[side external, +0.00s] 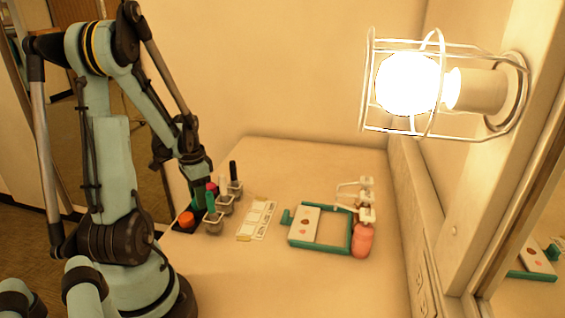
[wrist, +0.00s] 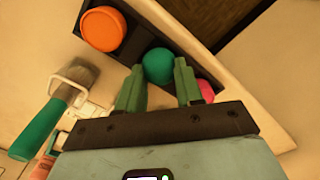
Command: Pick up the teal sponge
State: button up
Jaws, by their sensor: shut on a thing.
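The teal sponge (wrist: 158,66) is a round ball between the fingertips of my gripper (wrist: 160,82) in the wrist view. The fingers stand on either side of it and are shut on it. Behind it runs a dark tray (wrist: 136,48) that also holds an orange sponge (wrist: 103,28) to the left and a pink sponge (wrist: 206,90), partly hidden by the right finger. I cannot tell if the teal sponge is clear of the tray. In the side view the orange sponge (side external: 187,218) shows at the table's left edge, and I cannot make out the teal sponge.
Several brushes with coloured handles stand in small cups (side external: 213,225) close to the tray. A white palette (side external: 257,220), a teal-framed holder (side external: 320,247) and a pink bottle (side external: 362,240) lie farther right. A caged lamp (side external: 408,85) is lit above. The table's front is clear.

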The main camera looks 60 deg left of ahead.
jog(key=shift+c, duration=0.5)
jog(key=shift+r, duration=0.1)
notch_tip(320, 180, up, 10)
dwell(0.4)
